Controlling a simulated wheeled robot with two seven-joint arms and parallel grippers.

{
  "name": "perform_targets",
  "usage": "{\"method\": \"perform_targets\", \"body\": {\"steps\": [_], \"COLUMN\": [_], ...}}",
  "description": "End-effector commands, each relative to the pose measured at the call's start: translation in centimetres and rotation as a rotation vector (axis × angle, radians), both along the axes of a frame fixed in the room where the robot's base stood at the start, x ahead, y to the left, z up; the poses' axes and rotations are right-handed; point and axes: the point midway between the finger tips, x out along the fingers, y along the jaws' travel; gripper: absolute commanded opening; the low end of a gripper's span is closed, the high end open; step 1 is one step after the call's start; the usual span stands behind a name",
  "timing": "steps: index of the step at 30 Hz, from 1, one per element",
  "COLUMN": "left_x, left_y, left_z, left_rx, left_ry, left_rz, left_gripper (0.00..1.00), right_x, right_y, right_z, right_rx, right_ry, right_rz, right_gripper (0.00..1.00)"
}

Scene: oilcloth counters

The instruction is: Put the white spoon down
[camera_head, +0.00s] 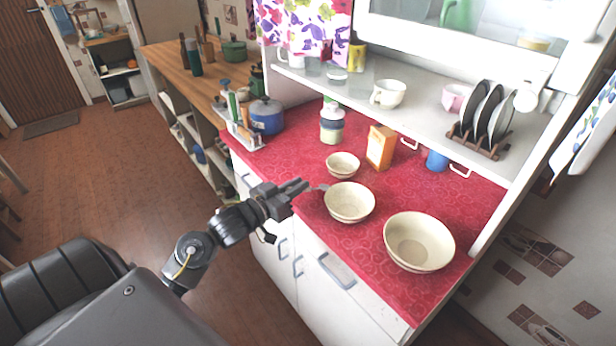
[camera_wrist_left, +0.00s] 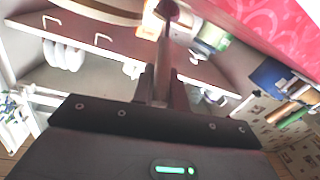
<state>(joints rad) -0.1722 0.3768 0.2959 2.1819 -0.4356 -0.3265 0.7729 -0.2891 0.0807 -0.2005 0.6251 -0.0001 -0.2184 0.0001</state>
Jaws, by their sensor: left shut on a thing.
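My left gripper (camera_head: 298,187) reaches in from the left over the front edge of the red counter, beside the middle bowl. Its jaws are shut on a thin pale thing, which I take for the white spoon (camera_head: 322,187); only a small bit shows past the fingertips. In the left wrist view a narrow shaft (camera_wrist_left: 164,55) stands out from between the fingers (camera_wrist_left: 158,85), with a dark end at the top. Whether the spoon touches the counter or a bowl I cannot tell. My right gripper is not in view.
Three cream bowls, small (camera_head: 342,165), medium (camera_head: 349,203) and large (camera_head: 419,242), stand on the red counter (camera_head: 375,265). Behind them are an orange box (camera_head: 380,148), a jar (camera_head: 331,125) and a blue mug (camera_head: 436,161). A blue pot (camera_head: 266,117) stands at the left.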

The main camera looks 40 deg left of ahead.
Motion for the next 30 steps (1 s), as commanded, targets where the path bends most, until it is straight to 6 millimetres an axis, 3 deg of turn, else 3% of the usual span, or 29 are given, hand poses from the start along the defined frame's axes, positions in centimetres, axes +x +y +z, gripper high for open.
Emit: {"method": "perform_targets", "body": {"steps": [5, 14, 27, 28, 30], "left_x": [0.4, 4.4, 4.1, 4.1, 4.1], "left_y": [-0.1, -0.9, -0.8, -0.8, -0.9], "left_z": [0.0, 0.2, -0.6, -0.6, -0.5], "left_rx": [-0.001, -0.002, 0.0, 0.0, 0.0], "left_ry": [0.0, -0.001, 0.001, 0.001, 0.001], "left_rz": [0.0, 0.0, 0.001, 0.001, 0.001], "left_gripper": [0.0, 0.0, 0.0, 0.16, 0.25], "right_x": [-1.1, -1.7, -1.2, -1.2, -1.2], "right_y": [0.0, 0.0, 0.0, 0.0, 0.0], "right_z": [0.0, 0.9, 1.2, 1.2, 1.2], "right_rx": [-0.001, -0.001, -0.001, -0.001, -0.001], "right_ry": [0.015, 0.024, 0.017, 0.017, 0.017], "right_rz": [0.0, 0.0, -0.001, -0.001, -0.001], "right_gripper": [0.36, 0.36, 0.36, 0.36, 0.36]}}
